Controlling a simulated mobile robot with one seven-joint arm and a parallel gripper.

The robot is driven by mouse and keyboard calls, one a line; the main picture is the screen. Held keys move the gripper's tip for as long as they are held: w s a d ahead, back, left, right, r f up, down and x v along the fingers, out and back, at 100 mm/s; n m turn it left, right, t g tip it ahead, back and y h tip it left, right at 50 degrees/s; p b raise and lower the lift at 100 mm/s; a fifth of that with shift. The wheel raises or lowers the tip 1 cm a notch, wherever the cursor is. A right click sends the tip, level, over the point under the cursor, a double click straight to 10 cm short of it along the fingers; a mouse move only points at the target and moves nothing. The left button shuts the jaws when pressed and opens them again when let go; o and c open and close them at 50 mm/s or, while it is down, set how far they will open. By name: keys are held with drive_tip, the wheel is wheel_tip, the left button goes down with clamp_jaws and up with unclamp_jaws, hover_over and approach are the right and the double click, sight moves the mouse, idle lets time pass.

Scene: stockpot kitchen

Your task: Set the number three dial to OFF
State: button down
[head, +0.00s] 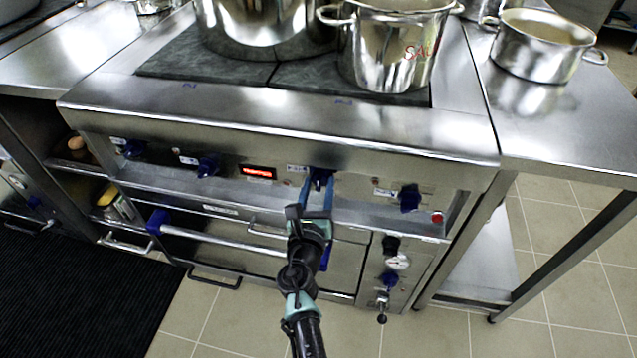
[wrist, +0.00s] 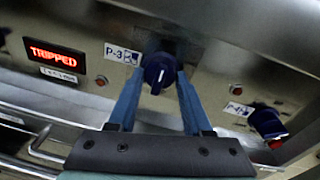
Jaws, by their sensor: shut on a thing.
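The number three dial (wrist: 159,72) is a dark blue knob with a white pointer line, beside a label reading P-3 (wrist: 123,55) in the wrist view. The white line points down and slightly left. My gripper (wrist: 159,80) has its two blue fingers on either side of the knob, shut on it. In the head view my gripper (head: 319,184) reaches the front panel from below, and its fingers partly hide the dial (head: 321,174). The markings around the dial cannot be read.
A red lit display (wrist: 54,54) reads TRIPPED, left of the dial. The P-4 dial (wrist: 267,123) is at right. Other blue dials (head: 208,166) line the panel. An oven handle (head: 222,240) runs below. Steel pots (head: 388,50) stand on the cooktop above.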

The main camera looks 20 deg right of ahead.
idle(0.5)
drive_tip(key=shift+c, duration=1.6)
unclamp_jaws()
drive_tip(key=p+v, duration=0.3)
drive_tip(key=v, duration=1)
drive_tip(key=shift+w, duration=0.1)
